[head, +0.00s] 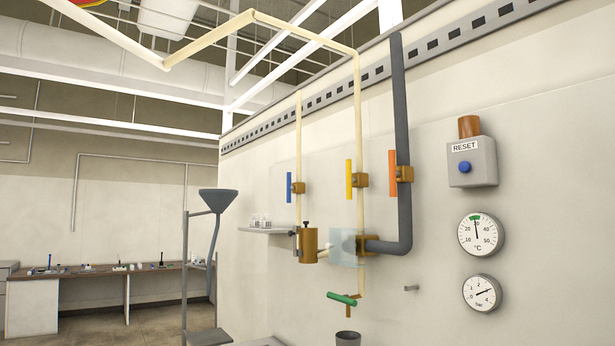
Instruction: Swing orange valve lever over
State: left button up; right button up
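The orange valve lever (393,173) stands upright on the left side of a brass valve body (405,174). That valve sits on the thick grey pipe (405,215), which runs down the wall panel and bends left at the bottom. The lever looks parallel to the pipe. Neither of my grippers is in the head view, and nothing touches the lever.
A yellow lever (349,180) and a blue lever (289,187) stand upright on cream pipes to the left. A green lever (342,299) lies roughly level below. A reset box (472,162) and two gauges (481,235) are at right. A grey funnel stand (218,200) stands at left.

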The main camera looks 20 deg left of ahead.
aim_at(393, 173)
jog(key=u, duration=0.4)
jog(key=i+j+u, duration=0.1)
jog(key=u, duration=1.05)
jog(key=i, duration=3.25)
jog(key=i+j+z, duration=0.1)
jog(key=i+z, duration=0.25)
jog(key=i, duration=0.2)
jog(key=i+j+z, duration=0.35)
jog(key=i, duration=0.15)
jog(key=z, duration=1.75)
